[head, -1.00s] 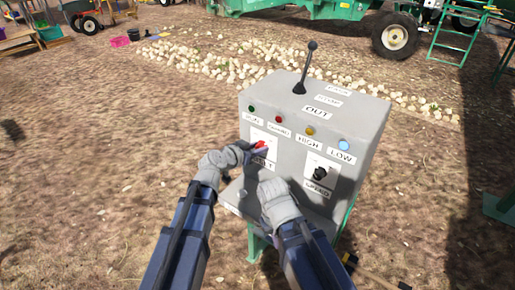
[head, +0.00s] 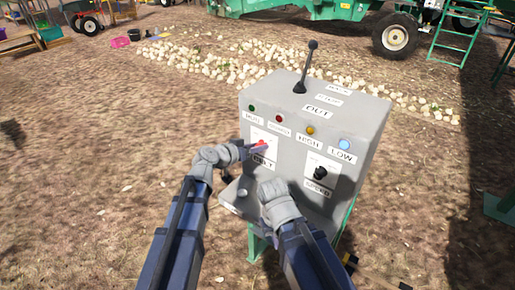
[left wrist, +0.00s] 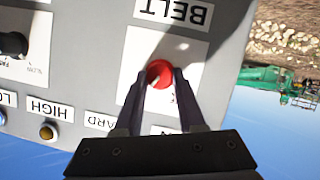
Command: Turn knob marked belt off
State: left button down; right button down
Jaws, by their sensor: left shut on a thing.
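The red belt knob (head: 262,144) sits on a white plate on the left of the grey control box's front face, above the BELT label (head: 263,162). In the left wrist view the knob (left wrist: 160,72) is round and red, with the BELT label (left wrist: 174,10) upside down near it. My left gripper (head: 252,146) is at the knob; its two dark fingers (left wrist: 161,82) are shut on the knob's sides. The knob's pointer position is hidden. My right gripper (head: 273,190) is low before the box's front, and its fingers cannot be made out.
The control box (head: 370,130) carries a black speed knob (head: 320,172), a row of coloured lamps and a tall black lever (head: 305,68) on top. Onions (head: 215,66) lie on the ground behind. A green machine (head: 345,12) stands farther back. Open dirt lies to the left.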

pick_arm(q)
jog(key=shift+w+a+f+n+g+h+b, duration=0.1)
jog(key=shift+f+n+g+h+b, duration=0.1)
jog(key=shift+n+h+b, duration=1.1)
jog(key=shift+s+a+f+n+g+h+b, duration=0.15)
jog(key=shift+n+h+b, duration=0.5)
jog(key=shift+n+b, duration=1.3)
jog(key=shift+w+f+n+g+h+b, duration=0.2)
jog(key=shift+n+h+b, duration=0.8)
jog(key=shift+n, duration=1.25)
jog(key=c, duration=0.5)
grip_release()
jog(key=v, duration=0.7)
jog(key=shift+s+a, duration=0.25)
jog(key=shift+a, duration=0.1)
